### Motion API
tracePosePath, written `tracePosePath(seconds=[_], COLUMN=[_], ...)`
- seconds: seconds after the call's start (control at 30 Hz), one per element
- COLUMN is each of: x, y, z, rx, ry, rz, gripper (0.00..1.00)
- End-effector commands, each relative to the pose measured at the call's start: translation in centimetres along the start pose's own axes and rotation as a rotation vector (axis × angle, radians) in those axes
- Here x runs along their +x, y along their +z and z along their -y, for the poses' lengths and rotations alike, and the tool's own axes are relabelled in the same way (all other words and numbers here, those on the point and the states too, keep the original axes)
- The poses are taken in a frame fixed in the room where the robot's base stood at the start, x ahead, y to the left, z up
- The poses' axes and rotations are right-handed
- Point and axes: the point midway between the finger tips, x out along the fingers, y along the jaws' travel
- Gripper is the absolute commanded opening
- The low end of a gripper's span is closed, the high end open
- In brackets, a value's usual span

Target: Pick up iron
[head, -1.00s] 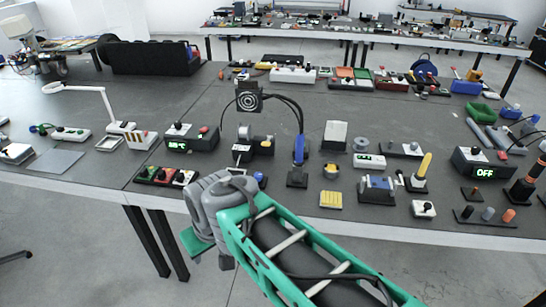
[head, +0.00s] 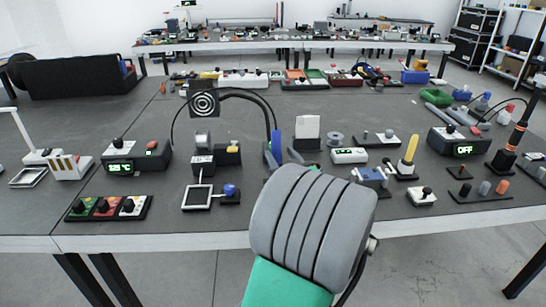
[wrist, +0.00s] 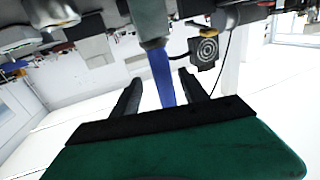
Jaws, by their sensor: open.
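The iron, seemingly the blue-handled tool (head: 276,146), stands upright near the middle of the table in the head view. Its lower part and stand are largely hidden behind my grey arm joint. In the wrist view a blue tapered handle (wrist: 163,76) shows between the two dark fingers of my gripper (wrist: 160,84). The fingers are open, one on each side of the handle, with visible gaps; whether the handle lies fully between them in depth I cannot tell.
A black target plate (head: 204,103) with a curved cable stands left of the iron. A white block (head: 307,130) and a white meter (head: 349,156) are close on the right. The table's front edge (head: 150,242) runs below.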

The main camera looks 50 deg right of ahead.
Motion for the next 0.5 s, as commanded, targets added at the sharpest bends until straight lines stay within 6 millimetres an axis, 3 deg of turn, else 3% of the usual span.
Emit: tracePosePath(seconds=[0.3, 0.5], x=[5.4, 6.4], y=[-0.5, -0.3], z=[0.5, 0.2], rx=[0.001, 0.001], ry=[-0.01, -0.003], rz=[0.003, 0.002], gripper=[0.52, 0.52])
